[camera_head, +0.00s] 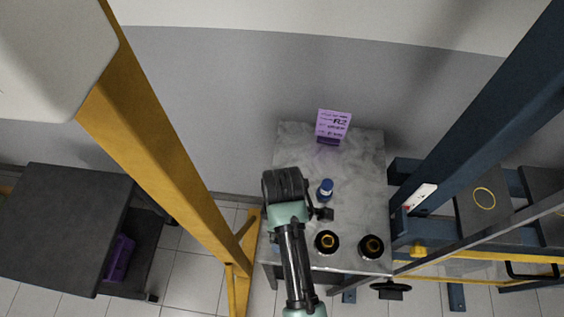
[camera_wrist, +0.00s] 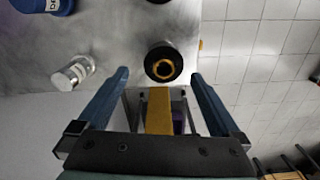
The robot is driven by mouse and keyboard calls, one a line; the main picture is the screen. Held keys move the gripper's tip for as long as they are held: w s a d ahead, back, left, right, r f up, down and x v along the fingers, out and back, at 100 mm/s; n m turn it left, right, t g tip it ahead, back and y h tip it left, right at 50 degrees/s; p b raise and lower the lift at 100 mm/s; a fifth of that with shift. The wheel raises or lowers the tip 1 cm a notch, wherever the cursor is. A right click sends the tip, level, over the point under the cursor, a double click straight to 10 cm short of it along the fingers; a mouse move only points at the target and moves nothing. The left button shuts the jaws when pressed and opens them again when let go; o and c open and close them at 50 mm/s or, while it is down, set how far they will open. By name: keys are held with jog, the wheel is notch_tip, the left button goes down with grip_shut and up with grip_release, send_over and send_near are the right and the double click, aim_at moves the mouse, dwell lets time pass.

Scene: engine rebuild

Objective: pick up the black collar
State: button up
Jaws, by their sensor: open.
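Two black collars with gold-coloured centres stand near the front edge of the grey table: the left collar (camera_head: 327,242) and the right collar (camera_head: 371,247). The wrist view shows one black collar (camera_wrist: 163,64), ahead of my gripper and between the lines of its fingers; I cannot tell which of the two it is. My gripper (camera_wrist: 160,74) is open, with its two blue fingers wide apart and nothing held. In the head view my arm reaches over the table's left part, and the fingers are not clear there.
A blue bottle (camera_head: 325,190) stands on the table (camera_head: 360,180) behind the collars. A clear jar (camera_wrist: 73,73) lies left of the collar in the wrist view. A yellow post (camera_head: 165,140) and a blue frame (camera_head: 470,110) flank the table.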

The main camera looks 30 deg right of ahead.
jog(key=shift+s+a+f+p, duration=0.1)
jog(key=shift+f+p, duration=0.3)
jog(key=shift+f, duration=0.95)
jog(key=shift+s+a+f+p, duration=0.1)
jog(key=shift+f+p, duration=0.25)
jog(key=shift+f, duration=1)
grip_shut()
